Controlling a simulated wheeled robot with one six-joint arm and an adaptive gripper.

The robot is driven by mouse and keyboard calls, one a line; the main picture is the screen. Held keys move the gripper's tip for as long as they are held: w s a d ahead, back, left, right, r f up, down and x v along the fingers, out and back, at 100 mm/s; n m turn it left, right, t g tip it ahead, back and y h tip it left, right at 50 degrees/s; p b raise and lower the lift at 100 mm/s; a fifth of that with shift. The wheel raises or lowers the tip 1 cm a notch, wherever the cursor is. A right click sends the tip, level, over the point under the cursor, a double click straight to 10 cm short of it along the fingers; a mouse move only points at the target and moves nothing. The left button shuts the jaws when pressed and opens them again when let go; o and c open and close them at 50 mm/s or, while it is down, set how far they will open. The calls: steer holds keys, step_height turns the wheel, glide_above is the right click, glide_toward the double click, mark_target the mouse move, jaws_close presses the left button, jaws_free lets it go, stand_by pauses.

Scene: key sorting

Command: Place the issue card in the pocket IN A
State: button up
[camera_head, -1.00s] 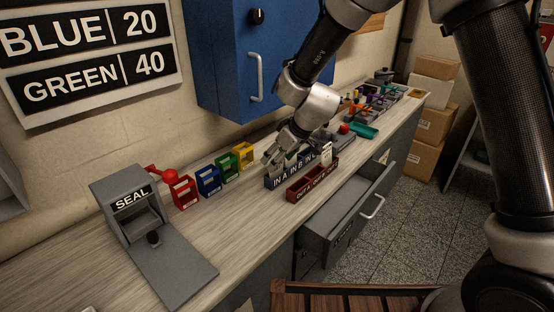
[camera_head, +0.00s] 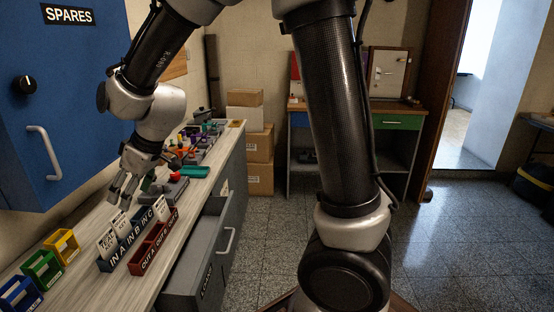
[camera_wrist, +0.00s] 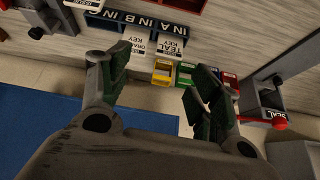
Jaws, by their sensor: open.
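The blue rack (camera_head: 123,252) stands on the counter with pockets labelled IN A, IN B and IN C. A white card (camera_head: 107,243) stands upright at the IN A end; in the wrist view this card (camera_wrist: 170,48) appears to read TEAL KEY. A second card (camera_head: 120,223), apparently ORANGE KEY in the wrist view (camera_wrist: 139,42), stands at IN B. My gripper (camera_head: 122,191) is open and empty, above and behind the rack. Its spread fingers show in the wrist view (camera_wrist: 157,80), apart from the cards. The card bottoms are hidden inside the rack.
A dark red OUT rack (camera_head: 150,252) stands in front of the blue one. Yellow (camera_head: 64,246), green (camera_head: 42,270) and blue (camera_head: 20,294) holders stand at the left. A blue SPARES cabinet (camera_head: 70,110) hangs close beside my arm. An open drawer (camera_head: 197,262) juts out below.

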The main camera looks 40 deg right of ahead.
steer(key=s+d+r+m+h, duration=0.1)
steer(key=s+d+r, duration=0.15)
steer(key=d, duration=0.35)
steer(key=s+d+r+m, duration=0.2)
steer(key=d+r, duration=0.2)
steer(key=d, duration=0.2)
steer(key=s+d+r+m+h, duration=0.1)
steer(key=s+d+m+h, duration=0.1)
steer(key=s+d, duration=0.7)
steer(key=s+d+r+m+h, duration=0.1)
steer(key=s+d+m, duration=0.3)
steer(key=s+d, duration=0.6)
steer(key=shift+s+d+r+m+h, duration=0.2)
steer(key=shift+d+r+m+h, duration=0.1)
steer(key=shift+d+r+h, duration=0.15)
